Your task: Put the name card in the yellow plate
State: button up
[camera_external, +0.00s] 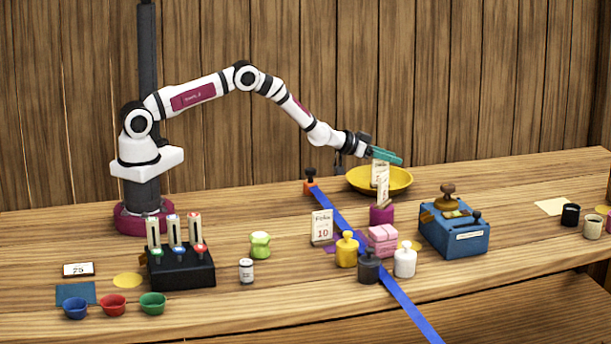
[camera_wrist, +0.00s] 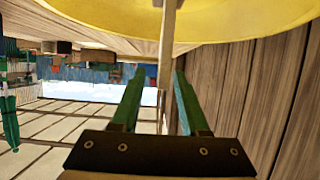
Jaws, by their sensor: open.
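The yellow plate (camera_external: 400,184) is at the back of the table; its underside or rim also fills the top of the wrist view (camera_wrist: 240,14). My gripper (camera_external: 388,156) is open, with teal fingers, just above the plate in the outside view. A small upright white card with print (camera_external: 379,170) shows just below the fingers, in front of the plate. In the wrist view a thin pale strip (camera_wrist: 167,55), seen edge-on, runs between the two open fingers (camera_wrist: 156,95). It is probably this card; whether it touches the plate is hidden.
A magenta block (camera_external: 381,215) with a pale upright piece stands before the plate. Another card (camera_external: 321,227) stands left of the blue strip (camera_external: 400,296). Yellow, black and white weights and pink blocks (camera_external: 382,240) cluster nearby. A blue box (camera_external: 455,238) stands right.

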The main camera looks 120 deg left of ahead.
notch_tip(320, 180, up, 3)
jog(key=shift+r, duration=0.1)
dwell(0.3)
